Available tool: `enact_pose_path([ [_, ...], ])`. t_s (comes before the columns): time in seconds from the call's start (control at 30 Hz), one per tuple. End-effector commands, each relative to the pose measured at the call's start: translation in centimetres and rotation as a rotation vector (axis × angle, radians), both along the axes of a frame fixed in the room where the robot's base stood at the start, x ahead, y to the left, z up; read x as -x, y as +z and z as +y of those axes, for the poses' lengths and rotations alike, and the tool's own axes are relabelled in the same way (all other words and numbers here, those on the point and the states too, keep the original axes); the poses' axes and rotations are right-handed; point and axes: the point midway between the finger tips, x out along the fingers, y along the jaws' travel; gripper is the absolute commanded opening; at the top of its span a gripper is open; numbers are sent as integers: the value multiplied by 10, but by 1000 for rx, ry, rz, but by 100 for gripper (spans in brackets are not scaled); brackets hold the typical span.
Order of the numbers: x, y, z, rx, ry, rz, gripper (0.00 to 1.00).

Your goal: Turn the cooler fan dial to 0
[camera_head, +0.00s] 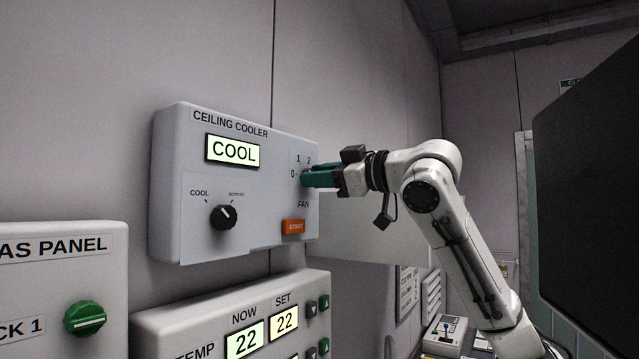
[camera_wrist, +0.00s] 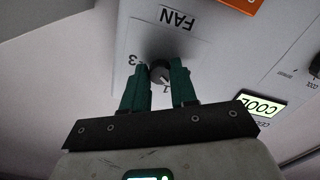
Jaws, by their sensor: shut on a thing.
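The ceiling cooler panel (camera_head: 270,165) is a light grey wall box with a lit COOL display. Its fan dial is hidden behind my fingers in the head view, where the marks 0, 1 and 2 show around it. In the wrist view, which is upside down, the small dark fan dial (camera_wrist: 159,71) sits between my two green fingertips. My gripper (camera_head: 309,178) is shut on the dial, with one finger on each side; it also shows in the wrist view (camera_wrist: 160,73). A light pointer mark seems to lie near the 1, but its exact direction is unclear.
On the same panel are a black COOL mode knob (camera_head: 223,217) and an orange START button (camera_head: 293,227) just below the fan dial. A temperature panel (camera_head: 180,322) and a gas panel with a green knob (camera_head: 85,318) stand below. A dark screen (camera_head: 590,180) is at right.

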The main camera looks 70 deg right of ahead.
Motion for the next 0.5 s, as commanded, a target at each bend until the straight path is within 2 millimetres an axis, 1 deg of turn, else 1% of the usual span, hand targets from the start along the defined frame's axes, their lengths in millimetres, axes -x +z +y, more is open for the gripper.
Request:
enact_pose_path([
  [0.2,-1,-2,0,193,1,46,0],
  [0.5,0,-1,0,414,2,99,0],
])
